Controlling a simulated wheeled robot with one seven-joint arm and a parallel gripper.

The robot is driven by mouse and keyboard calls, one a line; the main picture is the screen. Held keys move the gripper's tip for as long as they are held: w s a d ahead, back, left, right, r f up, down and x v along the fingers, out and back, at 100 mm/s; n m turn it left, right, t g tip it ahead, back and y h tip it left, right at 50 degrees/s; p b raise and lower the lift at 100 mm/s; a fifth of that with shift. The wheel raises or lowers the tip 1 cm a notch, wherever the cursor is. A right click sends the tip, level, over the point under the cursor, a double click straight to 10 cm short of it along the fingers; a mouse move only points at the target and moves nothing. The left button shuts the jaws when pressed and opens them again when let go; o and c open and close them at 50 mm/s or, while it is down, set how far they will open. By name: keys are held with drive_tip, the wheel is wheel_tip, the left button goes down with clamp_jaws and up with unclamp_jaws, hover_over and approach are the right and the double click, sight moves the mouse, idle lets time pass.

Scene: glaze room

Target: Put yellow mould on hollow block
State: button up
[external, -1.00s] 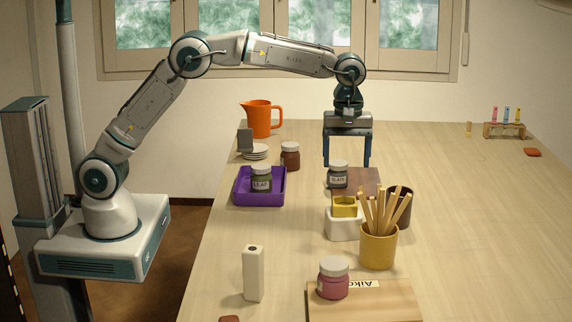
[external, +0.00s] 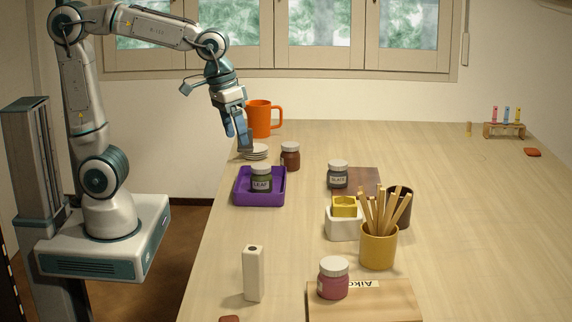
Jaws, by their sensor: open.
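The yellow mould (external: 344,206) is a small square piece at the middle of the table. It rests on or partly in a white square block (external: 343,228), which looks like the hollow block; how deep it sits cannot be told. My gripper (external: 238,140) is open at the table's far left, beside the orange jug and above the plates, well away from the mould. Nothing is clearly seen between its blue fingers.
A mustard pot of sticks (external: 378,248) and a dark pot (external: 402,213) stand right of the white block. A black-labelled jar (external: 337,176) is behind it. A purple tray (external: 260,201), orange jug (external: 262,119) and plates (external: 256,152) are at left.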

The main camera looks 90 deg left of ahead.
drive_tip(key=s+f+m+t, duration=0.1)
drive_tip(key=s+f+m, duration=0.4)
drive_tip(key=s, duration=0.6)
drive_tip(key=shift+f, duration=0.15)
drive_tip(key=shift+d, duration=0.1)
